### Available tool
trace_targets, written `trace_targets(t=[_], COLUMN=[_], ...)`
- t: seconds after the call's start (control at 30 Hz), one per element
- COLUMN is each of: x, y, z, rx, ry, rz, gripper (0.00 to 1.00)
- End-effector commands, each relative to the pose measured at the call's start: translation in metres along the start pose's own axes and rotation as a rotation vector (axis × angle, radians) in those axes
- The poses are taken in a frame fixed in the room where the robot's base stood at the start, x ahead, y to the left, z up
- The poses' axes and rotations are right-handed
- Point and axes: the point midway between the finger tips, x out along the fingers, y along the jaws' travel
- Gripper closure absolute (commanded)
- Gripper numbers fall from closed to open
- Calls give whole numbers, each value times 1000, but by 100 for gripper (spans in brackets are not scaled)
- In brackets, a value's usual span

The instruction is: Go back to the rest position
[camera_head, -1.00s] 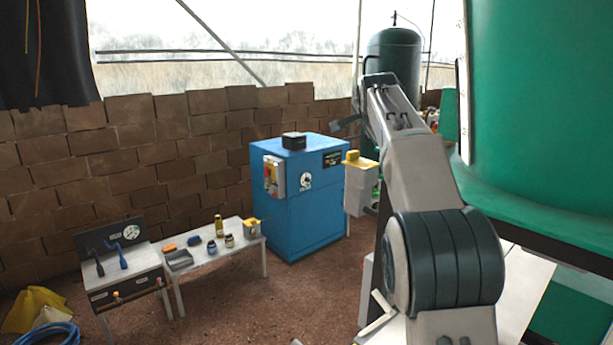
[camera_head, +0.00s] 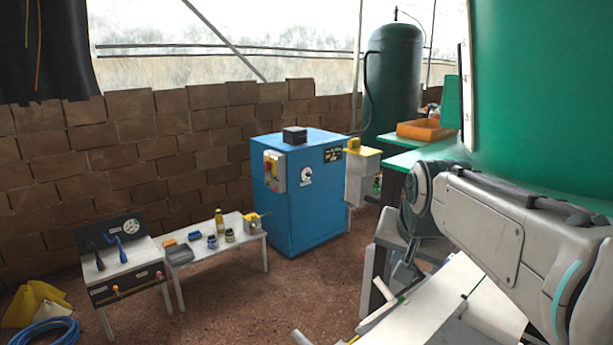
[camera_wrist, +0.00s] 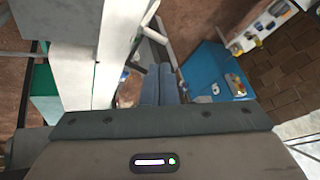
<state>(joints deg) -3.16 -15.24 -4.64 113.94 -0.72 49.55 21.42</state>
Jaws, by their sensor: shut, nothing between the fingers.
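My gripper (camera_head: 402,272) hangs below my folded wrist at the right of the head view, close to a white panel (camera_head: 440,312). In the wrist view the grey fingers of my gripper (camera_wrist: 160,84) sit together at the middle, shut and empty. My arm is bent low across the right side of the head view. Part of the gripper is hard to make out against the pale parts behind it.
A blue cabinet (camera_head: 315,205) stands centre back. Left of it are a low white table (camera_head: 250,238) with small items and a tool bench (camera_head: 125,265). An orange tray (camera_head: 425,130) lies on a green surface at right. The brown floor (camera_head: 235,300) between is clear.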

Motion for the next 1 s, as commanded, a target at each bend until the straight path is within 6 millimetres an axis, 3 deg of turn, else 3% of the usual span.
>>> trace_targets(t=[0.03,0.3,0.5,0.67,1.0], x=[3,19,28,31,31], y=[8,45,64,69,69], z=[24,137,190,204,204], rx=[-40,-265,-373,-402,-403], ry=[-22,-141,-199,-215,-216], rz=[5,30,40,42,42], gripper=[100,100,100,100,100])
